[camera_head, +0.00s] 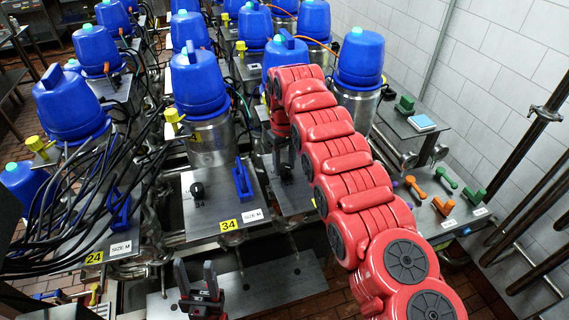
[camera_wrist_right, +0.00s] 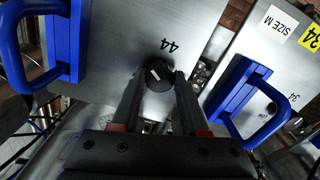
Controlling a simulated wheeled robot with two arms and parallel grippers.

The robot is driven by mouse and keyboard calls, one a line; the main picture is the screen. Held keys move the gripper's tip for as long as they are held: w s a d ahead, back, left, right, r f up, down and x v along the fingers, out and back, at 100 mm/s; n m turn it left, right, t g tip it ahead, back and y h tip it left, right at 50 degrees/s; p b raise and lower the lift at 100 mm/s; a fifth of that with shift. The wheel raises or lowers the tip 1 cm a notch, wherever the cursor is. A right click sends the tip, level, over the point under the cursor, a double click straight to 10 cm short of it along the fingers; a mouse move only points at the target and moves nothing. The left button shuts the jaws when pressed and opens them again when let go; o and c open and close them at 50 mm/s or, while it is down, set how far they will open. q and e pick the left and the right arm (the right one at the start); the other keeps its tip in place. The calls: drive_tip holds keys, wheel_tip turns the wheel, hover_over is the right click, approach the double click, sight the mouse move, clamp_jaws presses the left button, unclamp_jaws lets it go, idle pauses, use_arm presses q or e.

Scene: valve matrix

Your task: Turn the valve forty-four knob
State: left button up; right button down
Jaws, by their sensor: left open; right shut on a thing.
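The valve forty-four knob (camera_wrist_right: 158,74) is a round black knob with a white pointer mark, on a steel panel (camera_wrist_right: 115,65) beside the printed number 44. My right gripper (camera_wrist_right: 160,88) is shut on this knob, with one dark finger on each side of it. In the head view my red right arm reaches up over the panel marked 44 and hides most of its knob and number. My left gripper (camera_head: 203,295) is open and empty at the bottom of the head view, apart from the knobs.
The neighbouring panel marked 34 (camera_head: 229,226) has a black knob (camera_head: 197,190) and a blue handle (camera_head: 242,180). Blue-topped steel vessels (camera_head: 199,85) stand behind in rows. Black cables (camera_head: 75,190) crowd the left. A white tiled wall (camera_head: 480,70) bounds the right.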

drive_tip(key=n, duration=0.4)
drive_tip(key=shift+n, duration=0.3)
drive_tip(key=n, duration=0.4)
drive_tip(key=shift+n+p, duration=0.3)
drive_tip(key=shift+c, duration=2.1)
unclamp_jaws()
